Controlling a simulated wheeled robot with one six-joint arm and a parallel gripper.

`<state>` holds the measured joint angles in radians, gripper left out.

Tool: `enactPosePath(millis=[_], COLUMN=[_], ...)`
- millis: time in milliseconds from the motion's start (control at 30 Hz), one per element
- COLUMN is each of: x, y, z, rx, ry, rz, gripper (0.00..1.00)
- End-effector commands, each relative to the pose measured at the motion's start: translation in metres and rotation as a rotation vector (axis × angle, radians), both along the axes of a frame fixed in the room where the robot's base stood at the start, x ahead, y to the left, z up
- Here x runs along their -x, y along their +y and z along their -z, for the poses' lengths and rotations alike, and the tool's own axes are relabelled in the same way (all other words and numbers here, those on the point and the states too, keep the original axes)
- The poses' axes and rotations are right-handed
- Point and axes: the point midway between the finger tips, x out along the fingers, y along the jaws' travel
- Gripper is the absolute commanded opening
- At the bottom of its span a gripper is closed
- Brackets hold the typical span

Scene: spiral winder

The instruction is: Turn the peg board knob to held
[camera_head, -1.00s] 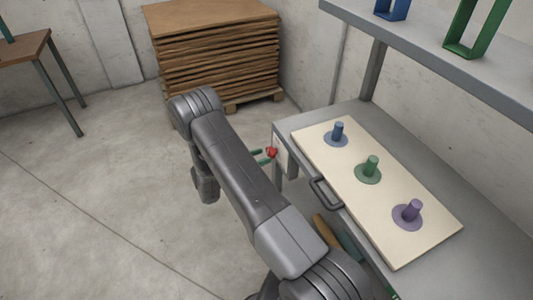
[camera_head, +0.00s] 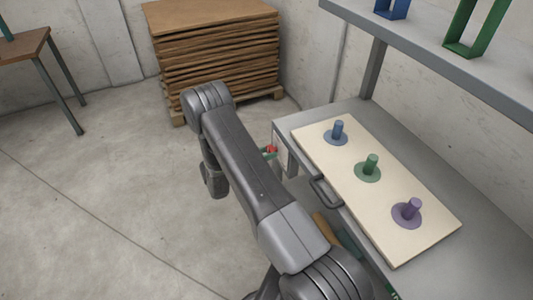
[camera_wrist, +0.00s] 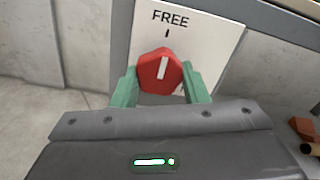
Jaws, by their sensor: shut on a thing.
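The red knob (camera_wrist: 160,70) sits on a white plate (camera_wrist: 205,32) with the word FREE and a short black tick above it. Its white pointer line stands nearly upright, close to the FREE tick. My gripper (camera_wrist: 160,88) has its green fingers on both sides of the knob and is shut on it. In the head view the knob (camera_head: 271,149) is a small red spot at the bench's left end, partly hidden by a finger. The peg board (camera_head: 350,190) lies on the bench with a blue, a green and a purple peg. Any other plate label is hidden.
The grey bench (camera_head: 375,115) has a drawer handle (camera_head: 325,192) on its front. A shelf (camera_head: 430,65) with blue and green frames hangs above. A stack of brown boards (camera_head: 215,55) stands behind on a pallet.

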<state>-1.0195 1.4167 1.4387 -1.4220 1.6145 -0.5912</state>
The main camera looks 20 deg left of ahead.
Motion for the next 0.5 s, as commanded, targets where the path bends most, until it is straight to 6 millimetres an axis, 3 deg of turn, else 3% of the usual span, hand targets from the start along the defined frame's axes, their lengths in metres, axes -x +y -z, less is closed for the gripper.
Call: enactPosePath(millis=[500], x=[-0.0007], y=[0.0010], z=[0.0064], rx=[-0.218], ry=[-0.186], rz=[0.000], gripper=[0.18])
